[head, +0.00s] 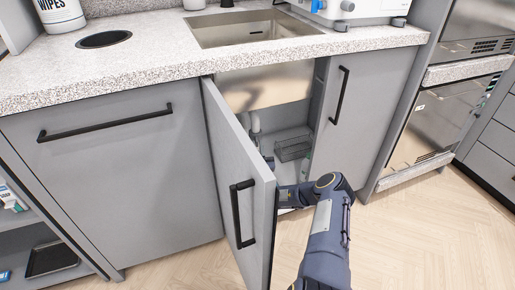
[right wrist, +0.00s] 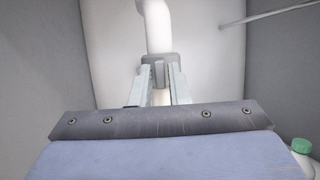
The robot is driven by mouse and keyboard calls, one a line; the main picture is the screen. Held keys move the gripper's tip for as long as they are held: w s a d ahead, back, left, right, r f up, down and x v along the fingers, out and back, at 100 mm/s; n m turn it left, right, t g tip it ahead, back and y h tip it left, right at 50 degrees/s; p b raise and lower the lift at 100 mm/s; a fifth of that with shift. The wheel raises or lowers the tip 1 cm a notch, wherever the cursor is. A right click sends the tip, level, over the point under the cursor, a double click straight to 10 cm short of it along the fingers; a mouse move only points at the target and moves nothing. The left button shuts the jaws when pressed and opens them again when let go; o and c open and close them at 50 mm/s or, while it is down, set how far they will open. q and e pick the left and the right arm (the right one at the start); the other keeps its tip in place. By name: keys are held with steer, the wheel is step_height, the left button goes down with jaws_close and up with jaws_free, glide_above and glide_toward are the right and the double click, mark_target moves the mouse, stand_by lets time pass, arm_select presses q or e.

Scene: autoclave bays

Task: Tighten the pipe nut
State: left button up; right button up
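The pipe nut (right wrist: 160,60) is a grey collar on a white vertical pipe (right wrist: 157,25) in the right wrist view. My right gripper (right wrist: 160,72) has its two fingers apart, one at each side of the nut's lower part. I cannot tell whether they press on it. In the head view the white pipe (head: 255,122) shows inside the open sink cabinet, and the nut is not clear there. My right arm reaches in past the door, with the gripper (head: 284,196) partly hidden by the door edge. My left gripper is not in view.
The cabinet door (head: 232,165) stands open close to the left of my right arm. A wire basket (head: 292,148) sits inside the cabinet. A green-capped bottle (right wrist: 302,148) is at the wrist view's lower right. The sink (head: 250,28) is above.

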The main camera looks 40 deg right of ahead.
mark_target(261, 135)
jaws_close()
steer(key=shift+s+d+f+n+t+y+b, duration=0.1)
steer(key=shift+d+n+t+y+b, duration=0.2)
steer(key=shift+y, duration=0.35)
steer(key=shift+s+d+n+t+y+b, duration=0.15)
steer(key=shift+n+t+y, duration=0.25)
steer(key=shift+y, duration=0.3)
steer(key=shift+s+d+f+n+t+y+b, duration=0.1)
steer(key=shift+d+n+t+y+b, duration=0.25)
steer(key=shift+y, duration=0.3)
steer(key=d+n+y+b, duration=0.1)
steer(key=y+b, duration=0.1)
steer(key=y, duration=0.1)
steer(key=n+y+b, duration=0.2)
steer(key=y, duration=0.1)
steer(key=d+n+t+y+b, duration=0.1)
steer(key=n+y+b, duration=0.1)
steer(key=b, duration=0.1)
steer(key=shift+s+d+f+y, duration=0.2)
steer(key=shift+d+y, duration=0.1)
steer(key=shift+y, duration=0.1)
steer(key=shift+d+r+n+g+y+b, duration=0.1)
steer(key=shift+d+n+y+b, duration=0.2)
steer(key=shift+y, duration=0.4)
steer(key=shift+d+r+n+g+y+b, duration=0.1)
steer(key=shift+n+y+b, duration=0.3)
steer(key=shift+y, duration=0.3)
steer(key=shift+d+r+n+g+y+b, duration=0.1)
steer(key=shift+d+n+y+b, duration=0.15)
steer(key=shift+y+b, duration=0.35)
